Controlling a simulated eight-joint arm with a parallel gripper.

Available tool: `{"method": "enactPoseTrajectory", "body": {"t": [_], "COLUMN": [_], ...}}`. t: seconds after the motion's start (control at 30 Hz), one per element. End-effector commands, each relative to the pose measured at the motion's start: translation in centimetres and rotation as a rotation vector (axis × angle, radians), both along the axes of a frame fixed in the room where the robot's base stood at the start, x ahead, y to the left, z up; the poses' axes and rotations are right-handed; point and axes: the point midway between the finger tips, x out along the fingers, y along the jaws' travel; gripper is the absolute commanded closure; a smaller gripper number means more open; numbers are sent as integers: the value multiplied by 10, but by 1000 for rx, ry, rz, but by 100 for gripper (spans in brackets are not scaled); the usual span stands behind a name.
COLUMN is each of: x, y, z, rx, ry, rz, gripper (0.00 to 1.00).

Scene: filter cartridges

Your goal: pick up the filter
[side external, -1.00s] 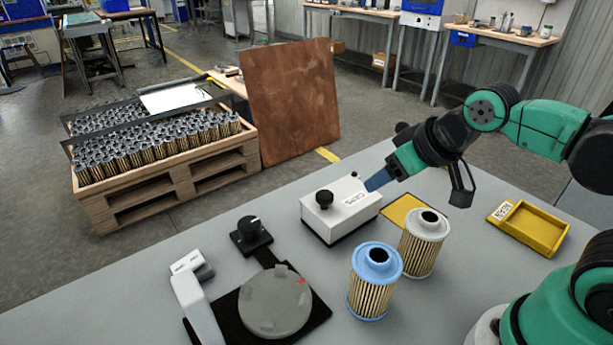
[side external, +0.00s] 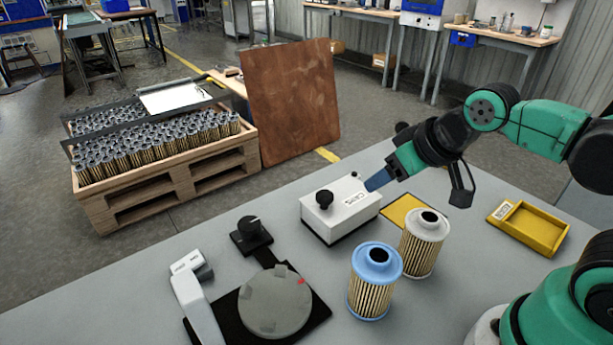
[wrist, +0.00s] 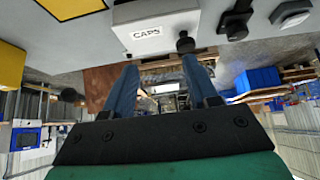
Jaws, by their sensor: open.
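Two filters stand upright on the grey table in the side view: one with a blue cap (side external: 375,281) and one with a white-grey cap (side external: 422,243) just behind and to its right. My gripper (side external: 376,182) is beyond them, near the right end of the white caps box, above the table's far edge. In the wrist view its two blue fingers (wrist: 156,80) are spread apart with nothing between them. The filters do not show in the wrist view.
The white caps box (side external: 338,212) stands close by my gripper; it also shows in the wrist view (wrist: 157,28). A yellow mat (side external: 401,208), a yellow tray (side external: 530,228), a black knob (side external: 251,233) and a round grey plate (side external: 273,303) are on the table. A pallet crate of filters (side external: 165,182) stands beyond.

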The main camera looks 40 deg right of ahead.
Motion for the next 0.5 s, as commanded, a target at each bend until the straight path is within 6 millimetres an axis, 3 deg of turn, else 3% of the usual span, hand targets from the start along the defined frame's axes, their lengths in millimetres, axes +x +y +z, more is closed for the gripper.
{"method": "enactPoseTrajectory", "body": {"t": [0.07, 0.23, 0.5], "x": [0, 0, -2], "y": [0, 0, -2], "z": [0, 0, -2], "rx": [0, 0, -9], "ry": [0, 0, 26], "rz": [0, 0, 4], "gripper": [47, 2, 0]}}
